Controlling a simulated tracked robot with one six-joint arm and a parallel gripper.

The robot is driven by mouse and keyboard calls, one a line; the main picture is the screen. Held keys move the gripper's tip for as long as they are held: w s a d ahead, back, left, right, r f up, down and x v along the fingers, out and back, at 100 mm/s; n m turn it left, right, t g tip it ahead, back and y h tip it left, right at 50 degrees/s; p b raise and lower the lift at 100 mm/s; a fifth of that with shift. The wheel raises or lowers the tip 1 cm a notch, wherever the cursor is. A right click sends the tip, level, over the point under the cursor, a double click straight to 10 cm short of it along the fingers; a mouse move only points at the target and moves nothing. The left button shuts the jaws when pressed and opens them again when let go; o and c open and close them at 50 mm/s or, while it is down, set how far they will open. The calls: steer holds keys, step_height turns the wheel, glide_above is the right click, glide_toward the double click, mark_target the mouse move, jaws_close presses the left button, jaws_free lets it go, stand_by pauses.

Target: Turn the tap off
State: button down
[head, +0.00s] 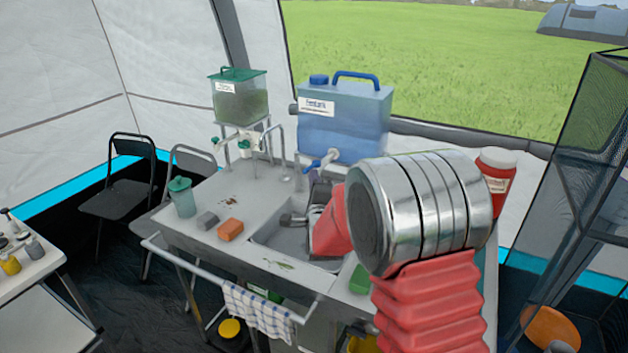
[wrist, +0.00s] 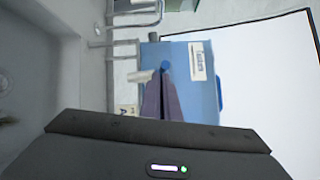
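The blue water container (head: 345,125) stands on the back of the sink unit. Its pale tap (head: 333,156) has a blue lever (head: 312,166) at its left. In the wrist view, turned on its side, the container (wrist: 205,100), tap (wrist: 140,77) and blue lever (wrist: 165,68) show ahead. My gripper (wrist: 163,82) has its dark fingers together, with no gap seen, their tips at or just before the lever. I cannot tell whether they touch it. In the head view my arm hides part of the gripper, and no water stream can be made out.
A green dispenser (head: 240,98) with green-handled taps stands left of the container, with metal pipes (head: 277,148) between. The sink basin (head: 275,238) lies below my gripper. An orange sponge (head: 230,230) and a lidded green cup (head: 182,197) stand on the left counter. A red jar (head: 497,172) is at right.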

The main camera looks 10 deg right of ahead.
steer(key=shift+w+a+r+y, duration=0.1)
steer(key=shift+a+r+y, duration=0.2)
steer(key=shift+a, duration=0.3)
steer(key=s+f, duration=0.2)
steer(key=s, duration=0.9)
steer(key=shift+s, duration=0.35)
